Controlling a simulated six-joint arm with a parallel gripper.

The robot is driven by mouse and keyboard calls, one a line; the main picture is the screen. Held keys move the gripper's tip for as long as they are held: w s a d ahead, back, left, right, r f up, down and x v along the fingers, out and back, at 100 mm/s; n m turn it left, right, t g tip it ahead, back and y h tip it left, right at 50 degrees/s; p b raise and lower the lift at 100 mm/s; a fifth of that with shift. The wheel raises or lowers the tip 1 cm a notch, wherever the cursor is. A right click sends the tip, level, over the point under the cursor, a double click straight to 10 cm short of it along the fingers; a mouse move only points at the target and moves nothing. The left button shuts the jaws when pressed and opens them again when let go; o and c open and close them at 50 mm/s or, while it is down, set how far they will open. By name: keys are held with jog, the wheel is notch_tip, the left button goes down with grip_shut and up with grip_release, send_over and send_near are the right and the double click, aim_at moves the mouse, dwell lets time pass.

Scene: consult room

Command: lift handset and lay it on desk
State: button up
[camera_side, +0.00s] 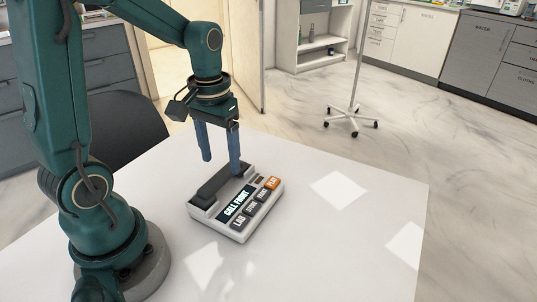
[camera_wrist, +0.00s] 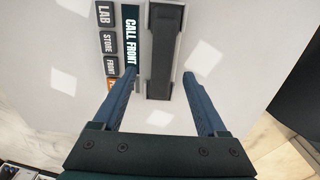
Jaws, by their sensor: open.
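The dark handset (camera_side: 221,183) lies in its cradle along the left side of the white desk phone (camera_side: 236,236). In the wrist view the handset (camera_wrist: 163,50) runs up the picture beside the labelled buttons of the phone (camera_wrist: 137,85). My gripper (camera_side: 222,163) is open and empty, with two blue fingers pointing down near the far end of the phone. In the wrist view the fingertips (camera_wrist: 160,73) stand on either side of the handset's near end, apart from it. Their exact height above it is hard to tell. The white desk (camera_side: 330,255) has bare surface around the phone.
A dark chair back (camera_side: 125,125) stands at the desk's far left side. A wheeled pole stand (camera_side: 351,118) is on the floor beyond the desk. The desk is clear right of and in front of the phone, with bright light patches.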

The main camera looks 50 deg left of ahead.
aim_at(221, 175)
jog(key=shift+s+a+f, duration=0.1)
jog(key=shift+f, duration=2.65)
jog(key=shift+c, duration=0.3)
grip_shut()
